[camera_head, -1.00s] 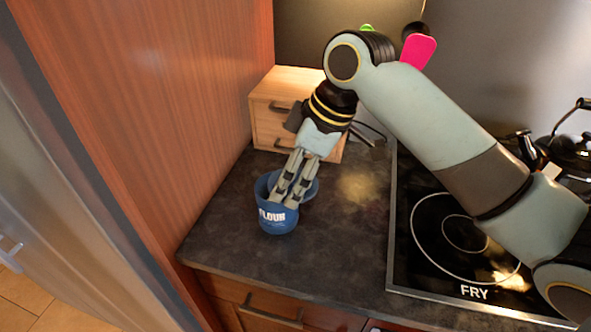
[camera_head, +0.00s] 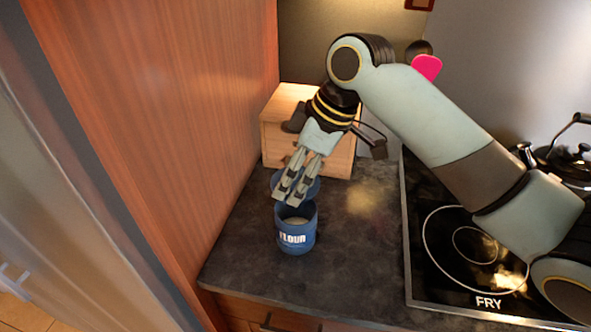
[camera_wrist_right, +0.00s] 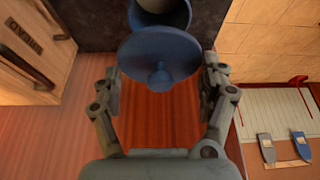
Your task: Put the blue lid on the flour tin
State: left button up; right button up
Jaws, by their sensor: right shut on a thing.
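The blue flour tin (camera_head: 296,240) stands upright on the dark counter, labelled FLOUR, with its top open and pale contents showing. My right gripper (camera_head: 287,198) is just above and behind the tin's rim in the head view. It is shut on the blue lid (camera_head: 310,188), which shows partly behind the fingers. In the right wrist view the round lid (camera_wrist_right: 158,50) sits between the two fingers, its knob facing the camera. The tin (camera_wrist_right: 175,12) shows partly beyond the lid. My left gripper is not in view.
A tall wooden panel (camera_head: 160,110) rises at the left. The cooktop (camera_head: 440,270) is to the right, with a black kettle (camera_head: 565,160) at its back. Counter between tin and cooktop is clear.

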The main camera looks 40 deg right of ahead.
jog(key=shift+s+f, duration=0.1)
jog(key=shift+f, duration=0.55)
notch_tip(320, 180, down, 4)
jog(key=shift+f+b, duration=0.1)
jog(key=shift+b, duration=0.8)
jog(key=shift+p, duration=0.75)
jog(key=shift+f, duration=0.5)
dwell(1.1)
jog(key=o, duration=1.1)
jog(key=shift+o, duration=0.2)
